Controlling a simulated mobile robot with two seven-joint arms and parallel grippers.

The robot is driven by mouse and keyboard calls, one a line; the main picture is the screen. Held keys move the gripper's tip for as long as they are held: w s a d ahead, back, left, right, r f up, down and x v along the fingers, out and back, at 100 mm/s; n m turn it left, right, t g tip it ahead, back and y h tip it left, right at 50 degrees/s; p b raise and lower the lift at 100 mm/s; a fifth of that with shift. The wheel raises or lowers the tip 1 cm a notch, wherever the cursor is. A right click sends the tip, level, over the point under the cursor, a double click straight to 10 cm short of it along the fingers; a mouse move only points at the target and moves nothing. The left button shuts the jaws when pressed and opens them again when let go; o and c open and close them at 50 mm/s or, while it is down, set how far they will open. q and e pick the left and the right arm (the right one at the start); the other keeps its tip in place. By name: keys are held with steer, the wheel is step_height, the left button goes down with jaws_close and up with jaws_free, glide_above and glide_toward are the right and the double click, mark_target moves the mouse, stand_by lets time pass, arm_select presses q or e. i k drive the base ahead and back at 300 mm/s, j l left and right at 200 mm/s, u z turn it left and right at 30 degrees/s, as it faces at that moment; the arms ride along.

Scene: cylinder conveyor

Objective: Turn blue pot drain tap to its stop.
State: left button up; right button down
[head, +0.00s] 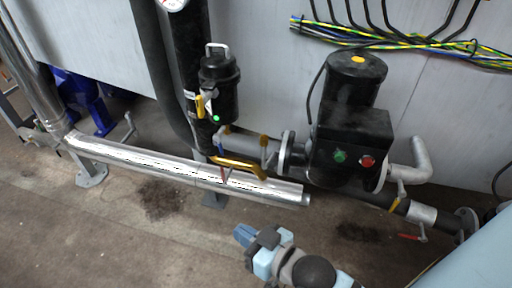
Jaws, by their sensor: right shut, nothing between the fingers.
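A small blue handle (216,139) shows under the black pot (218,88); I take it to be the drain tap, but it is too small to tell how far it is turned. The pot has a grey loop handle on top and a green dot low on its side. My right gripper (244,235) comes in from the bottom edge. It is shut and empty, in front of and below the silver pipe, apart from the blue handle. My left gripper is not in view.
A silver-clad pipe (180,171) crosses in front, below the pot. A yellow lever (199,106), a yellow-brown handle (240,166) and a small red handle (222,176) are close by. A black pump (352,130) stands at right. The floor in front is mostly clear.

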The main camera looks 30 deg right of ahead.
mark_target(217, 138)
steer(key=i+j+z, duration=0.15)
steer(key=z, duration=0.2)
steer(key=i+j+z, duration=0.1)
steer(key=j+z, duration=0.2)
steer(key=i+j+z, duration=0.1)
steer(key=j+z, duration=0.25)
steer(key=i+j+z, duration=0.1)
steer(key=j+z, duration=0.15)
steer(key=j, duration=0.25)
steer(key=j+z, duration=0.2)
steer(key=j, duration=0.3)
steer(key=j+z, duration=0.25)
steer(key=j, duration=1.9)
steer(key=k+j, duration=0.35)
steer(key=i+l, duration=0.2)
steer(key=l, duration=0.15)
steer(key=i+l, duration=0.2)
steer(key=l+u, duration=0.05)
steer(key=l, duration=0.05)
